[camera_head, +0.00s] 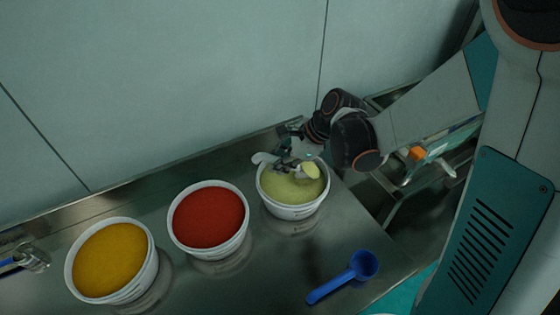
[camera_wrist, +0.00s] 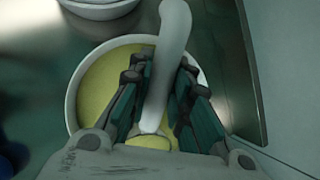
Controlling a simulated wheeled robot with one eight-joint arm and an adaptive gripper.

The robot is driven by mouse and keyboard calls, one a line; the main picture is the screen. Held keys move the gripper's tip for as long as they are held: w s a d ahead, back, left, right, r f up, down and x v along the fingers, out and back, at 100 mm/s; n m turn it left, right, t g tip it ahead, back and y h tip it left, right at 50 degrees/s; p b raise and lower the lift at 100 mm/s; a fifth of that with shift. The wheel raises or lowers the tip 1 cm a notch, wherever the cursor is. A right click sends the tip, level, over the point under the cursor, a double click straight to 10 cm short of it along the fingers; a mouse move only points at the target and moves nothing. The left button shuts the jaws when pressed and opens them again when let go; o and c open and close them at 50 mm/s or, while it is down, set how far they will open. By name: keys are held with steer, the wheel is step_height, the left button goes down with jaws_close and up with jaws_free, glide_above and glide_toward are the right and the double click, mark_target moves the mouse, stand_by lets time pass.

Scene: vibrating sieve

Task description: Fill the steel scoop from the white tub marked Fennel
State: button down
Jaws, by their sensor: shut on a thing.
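A white tub (camera_head: 294,211) of pale yellow-green powder stands at the right end of the row; no Fennel marking is readable. It also shows in the wrist view (camera_wrist: 72,98). My gripper (camera_head: 290,165) is over this tub, shut on the handle of the steel scoop (camera_head: 262,158). In the wrist view the pale grey handle (camera_wrist: 170,60) runs between the fingers (camera_wrist: 155,95). The scoop's bowl is low over or at the powder, and pale yellow-green shows in it. Whether the bowl touches the powder I cannot tell.
A white tub of red powder (camera_head: 209,218) and one of orange-yellow powder (camera_head: 109,262) stand to the left on the steel counter (camera_head: 250,275). A blue scoop (camera_head: 344,277) lies in front. The wall (camera_head: 190,80) is close behind. Metal equipment (camera_head: 420,165) stands at the right.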

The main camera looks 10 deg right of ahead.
steer(key=shift+f+b, duration=2.25)
steer(key=shift+f, duration=0.35)
steer(key=shift+w+a+r+n+h+p, duration=0.1)
steer(key=shift+a+r+h+p, duration=0.5)
steer(key=shift+r+h+p, duration=0.4)
steer(key=shift+a+r+n+h+p, duration=0.1)
steer(key=shift+a+r+h+p, duration=0.6)
steer(key=shift+h+p, duration=0.45)
steer(key=shift+w+a+r+n+h+p, duration=0.1)
steer(key=shift+a+r+h+p, duration=0.4)
steer(key=shift+r+h+p, duration=0.6)
steer(key=shift+s+f, duration=0.15)
steer(key=shift+s, duration=0.05)
